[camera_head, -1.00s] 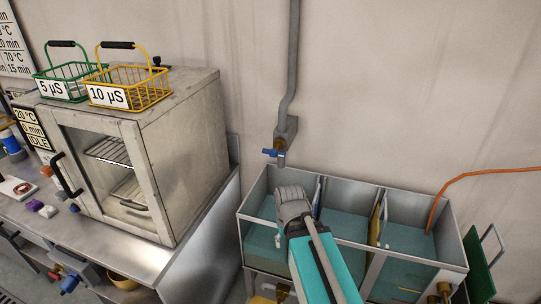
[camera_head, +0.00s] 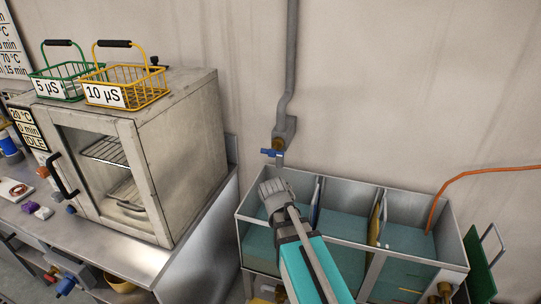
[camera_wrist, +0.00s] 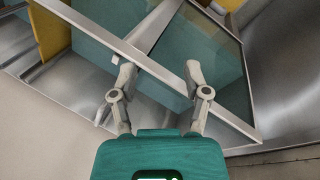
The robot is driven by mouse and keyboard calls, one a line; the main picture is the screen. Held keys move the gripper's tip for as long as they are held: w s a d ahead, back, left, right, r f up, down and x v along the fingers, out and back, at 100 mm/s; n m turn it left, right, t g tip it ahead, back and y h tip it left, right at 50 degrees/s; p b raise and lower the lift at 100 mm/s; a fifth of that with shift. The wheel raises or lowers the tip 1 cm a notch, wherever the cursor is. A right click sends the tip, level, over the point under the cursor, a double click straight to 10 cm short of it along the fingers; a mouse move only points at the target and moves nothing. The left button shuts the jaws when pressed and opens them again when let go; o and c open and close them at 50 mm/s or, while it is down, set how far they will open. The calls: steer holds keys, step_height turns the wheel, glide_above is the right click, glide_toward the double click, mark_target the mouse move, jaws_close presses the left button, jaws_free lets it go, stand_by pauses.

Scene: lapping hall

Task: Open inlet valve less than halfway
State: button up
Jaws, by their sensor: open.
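The inlet valve with its blue handle (camera_head: 269,152) sits at the lower end of a grey wall pipe (camera_head: 286,80), above the left compartment of the metal tank (camera_head: 243,214). My gripper (camera_head: 270,190) is in front of and below the valve, over the left compartment, apart from the handle. In the wrist view my gripper (camera_wrist: 160,78) has its two fingers spread with nothing between them. The tank's rim (camera_wrist: 105,38) runs behind the fingers there. The valve is not seen in the wrist view.
The tank holds water in several compartments, with a yellow divider (camera_head: 377,218) between two. An orange hose (camera_head: 470,171) enters on the right. An oven (camera_head: 150,150) with green (camera_head: 60,82) and yellow baskets (camera_head: 125,88) stands left. The wall around the valve is clear.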

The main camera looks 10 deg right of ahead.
steer(key=w+h, duration=0.1)
steer(key=w, duration=0.1)
steer(key=w+h+b, duration=0.1)
steer(key=w, duration=0.1)
steer(key=w+d+r+h, duration=0.1)
steer(key=w, duration=0.1)
steer(key=shift+d+t+h, duration=0.1)
steer(key=shift+t+h, duration=0.2)
steer(key=shift+h, duration=0.1)
steer(key=w+a+r+t+h+b, duration=0.1)
steer(key=w+r+h+b, duration=0.1)
steer(key=w+r+h, duration=0.4)
steer(key=t+h+b, duration=0.3)
steer(key=h, duration=0.3)
glide_toward(270, 152)
steer(key=w+d, duration=0.1)
steer(key=d, duration=0.2)
steer(key=shift+w+a+n, duration=0.15)
steer(key=shift+n, duration=0.25)
steer(key=shift+p+x, duration=0.65)
steer(key=shift+x, duration=3.15)
steer(key=shift+f, duration=0.1)
jaws_close()
